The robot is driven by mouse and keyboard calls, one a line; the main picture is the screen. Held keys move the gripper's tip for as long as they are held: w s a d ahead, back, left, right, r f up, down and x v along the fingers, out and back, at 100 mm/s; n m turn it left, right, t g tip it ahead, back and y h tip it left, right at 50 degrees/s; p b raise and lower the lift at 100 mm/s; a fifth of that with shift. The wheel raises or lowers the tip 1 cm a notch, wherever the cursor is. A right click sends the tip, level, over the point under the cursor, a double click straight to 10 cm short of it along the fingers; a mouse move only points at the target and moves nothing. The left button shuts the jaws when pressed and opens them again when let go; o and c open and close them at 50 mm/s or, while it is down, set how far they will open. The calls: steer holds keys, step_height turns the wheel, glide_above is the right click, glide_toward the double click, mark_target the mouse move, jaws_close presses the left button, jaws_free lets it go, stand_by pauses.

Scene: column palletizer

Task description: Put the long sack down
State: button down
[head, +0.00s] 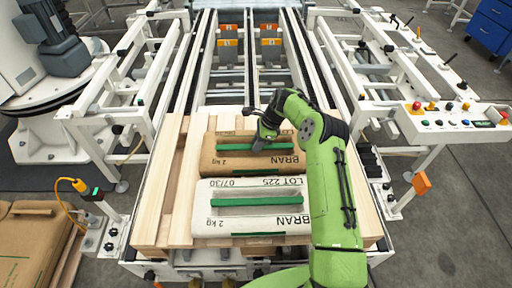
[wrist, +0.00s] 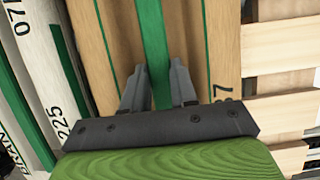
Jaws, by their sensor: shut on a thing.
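The brown sack (head: 225,163), printed BRAN and 2 kg, lies level across the wooden pallet (head: 157,190), behind the white sack (head: 262,216). A raised green strip runs along its top. My gripper (head: 262,141) is over the middle of the brown sack, pointing down. In the wrist view, the fingers of my gripper (wrist: 157,88) are shut on the green strip (wrist: 152,45) of the brown sack (wrist: 212,55). The underside of the brown sack is hidden, so I cannot tell whether it touches the pallet.
The white sack lies close in front, with its own green strip; it shows at left in the wrist view (wrist: 35,75). Bare slats (wrist: 280,65) show beside the brown sack. Roller conveyors (head: 245,60) lie behind. Another brown sack (head: 25,240) is at lower left. A button panel (head: 455,117) stands right.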

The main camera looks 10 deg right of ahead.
step_height(320, 180, up, 10)
steer(key=p, duration=0.1)
steer(key=shift+r+p, duration=0.15)
steer(key=shift+p, duration=0.25)
